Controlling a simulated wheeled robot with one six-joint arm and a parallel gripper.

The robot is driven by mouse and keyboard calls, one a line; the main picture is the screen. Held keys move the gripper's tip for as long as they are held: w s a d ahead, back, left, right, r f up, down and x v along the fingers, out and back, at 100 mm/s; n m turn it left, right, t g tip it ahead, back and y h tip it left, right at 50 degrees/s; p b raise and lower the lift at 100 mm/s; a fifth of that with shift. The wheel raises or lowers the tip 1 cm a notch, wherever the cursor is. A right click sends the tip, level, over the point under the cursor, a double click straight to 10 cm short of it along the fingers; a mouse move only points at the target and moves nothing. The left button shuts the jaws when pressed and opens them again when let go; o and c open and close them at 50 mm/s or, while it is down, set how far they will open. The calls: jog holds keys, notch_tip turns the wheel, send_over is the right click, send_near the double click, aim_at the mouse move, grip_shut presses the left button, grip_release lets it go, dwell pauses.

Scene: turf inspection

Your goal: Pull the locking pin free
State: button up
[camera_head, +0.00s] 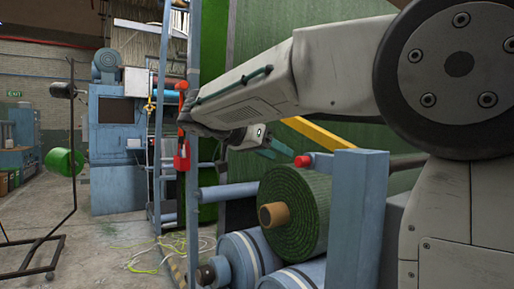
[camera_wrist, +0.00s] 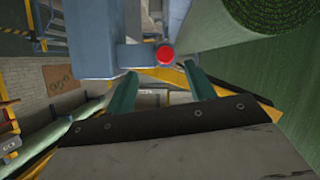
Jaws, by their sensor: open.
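A red knob (camera_head: 302,161), likely the head of the locking pin, sits at the left side of the top of a blue post (camera_head: 357,215). In the wrist view the round red head (camera_wrist: 165,54) faces me, just beyond the fingertips and roughly centred between them. My gripper (camera_head: 280,149) is open, with teal fingers, a short way left of the knob in the head view. In the wrist view the fingers of my gripper (camera_wrist: 160,71) stand apart with nothing between them. The pin's shaft is hidden.
A green turf roll (camera_head: 295,205) on a brown core lies beside the post, above blue rollers (camera_head: 240,258). A yellow bar (camera_head: 318,135) runs behind the gripper. A blue ladder-like frame (camera_head: 193,120) stands to the left. Floor at far left is mostly clear.

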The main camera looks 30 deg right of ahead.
aim_at(298, 161)
jog(key=shift+m, duration=0.3)
jog(key=x, duration=0.7)
jog(key=shift+w+d+r, duration=0.2)
jog(key=shift+w+d, duration=0.1)
jog(key=shift+d, duration=0.1)
jog(key=c, duration=1)
